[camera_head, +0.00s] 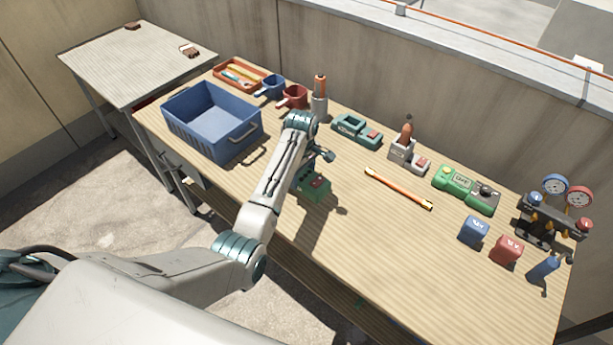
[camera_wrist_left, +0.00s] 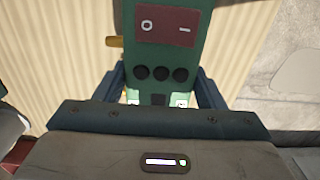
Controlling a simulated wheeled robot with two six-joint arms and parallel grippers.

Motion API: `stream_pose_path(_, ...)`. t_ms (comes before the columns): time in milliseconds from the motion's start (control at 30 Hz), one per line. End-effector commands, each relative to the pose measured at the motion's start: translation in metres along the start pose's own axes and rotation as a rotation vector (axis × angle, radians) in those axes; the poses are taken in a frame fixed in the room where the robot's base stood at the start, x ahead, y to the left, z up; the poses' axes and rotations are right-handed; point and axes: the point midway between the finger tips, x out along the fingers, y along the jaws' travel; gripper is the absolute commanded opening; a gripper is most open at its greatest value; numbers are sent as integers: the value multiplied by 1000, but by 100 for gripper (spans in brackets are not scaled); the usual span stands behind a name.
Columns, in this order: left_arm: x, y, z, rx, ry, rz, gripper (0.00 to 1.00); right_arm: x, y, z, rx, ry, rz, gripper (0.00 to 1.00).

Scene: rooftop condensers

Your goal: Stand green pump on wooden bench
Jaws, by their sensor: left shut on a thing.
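The green pump (camera_head: 313,187), a boxy body with a dark red switch panel, is at the front part of the wooden bench (camera_head: 400,265). My left gripper (camera_head: 311,166) is shut on it from above. In the left wrist view the pump (camera_wrist_left: 162,55) sits between the two fingers of the left gripper (camera_wrist_left: 160,82), with its panel and three dark round ports showing. A shadow falls on the bench beside the pump. I cannot tell whether its base touches the bench top. My right gripper is not in view.
A blue crate (camera_head: 190,134) stands at the left. An orange-ended rod (camera_head: 398,188) lies mid-bench. Gauges (camera_head: 553,212) and small blocks stand right.

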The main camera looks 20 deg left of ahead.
Motion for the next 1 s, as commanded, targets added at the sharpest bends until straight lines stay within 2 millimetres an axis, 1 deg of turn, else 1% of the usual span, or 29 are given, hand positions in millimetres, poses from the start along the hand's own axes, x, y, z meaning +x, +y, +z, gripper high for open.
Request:
stream_pose_path(33,-1,6,0,0,1,1,21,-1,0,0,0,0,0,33)
stream_pose_path(267,0,19,1,1,1,2,21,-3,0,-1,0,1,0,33)
stream_pose_path(400,21,16,1,1,-1,-3,21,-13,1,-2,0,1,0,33)
stream_pose_path(500,31,17,1,0,0,0,21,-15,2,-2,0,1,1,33)
stream_pose_path(600,36,17,1,0,1,1,21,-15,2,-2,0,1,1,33)
stream_pose_path(900,39,17,1,0,1,1,21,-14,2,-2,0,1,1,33)
stream_pose_path(933,40,16,1,0,0,-1,67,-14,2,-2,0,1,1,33)
stream_pose_path(1000,39,16,1,0,0,-1,81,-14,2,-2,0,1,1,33)
